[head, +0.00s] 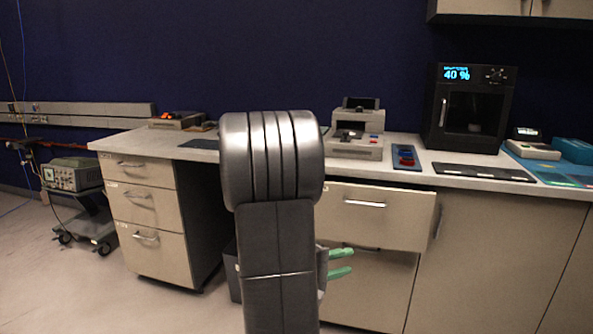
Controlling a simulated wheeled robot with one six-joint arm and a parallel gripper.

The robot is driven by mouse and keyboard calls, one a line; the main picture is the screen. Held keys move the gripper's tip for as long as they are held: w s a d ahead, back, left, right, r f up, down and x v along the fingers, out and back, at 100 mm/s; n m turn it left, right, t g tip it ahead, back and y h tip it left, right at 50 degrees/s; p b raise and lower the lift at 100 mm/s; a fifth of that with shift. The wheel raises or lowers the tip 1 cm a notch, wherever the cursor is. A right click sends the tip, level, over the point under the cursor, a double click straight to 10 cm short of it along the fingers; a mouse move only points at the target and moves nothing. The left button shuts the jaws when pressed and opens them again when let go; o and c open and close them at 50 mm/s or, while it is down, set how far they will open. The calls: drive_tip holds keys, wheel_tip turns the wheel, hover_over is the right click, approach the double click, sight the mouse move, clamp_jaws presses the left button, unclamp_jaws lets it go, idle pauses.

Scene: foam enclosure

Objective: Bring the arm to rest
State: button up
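My arm rises in the middle of the head view, its grey metal links hiding part of the bench behind. My gripper (341,263) shows low, just right of the arm, with two green fingers pointing right. The fingers are apart, with a gap between them and nothing seen in it. The gripper is in front of the lower drawer, below the pulled-out upper drawer (385,222). The rest of the gripper is hidden behind the arm.
The bench top (420,172) carries a black oven-like machine (470,108) reading 40 %, a beige device (357,146) and a blue tray (406,160). A left drawer unit (150,215) and an instrument cart (82,220) stand left. Floor (60,290) is clear at front left.

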drive_tip(key=shift+v, duration=1.55)
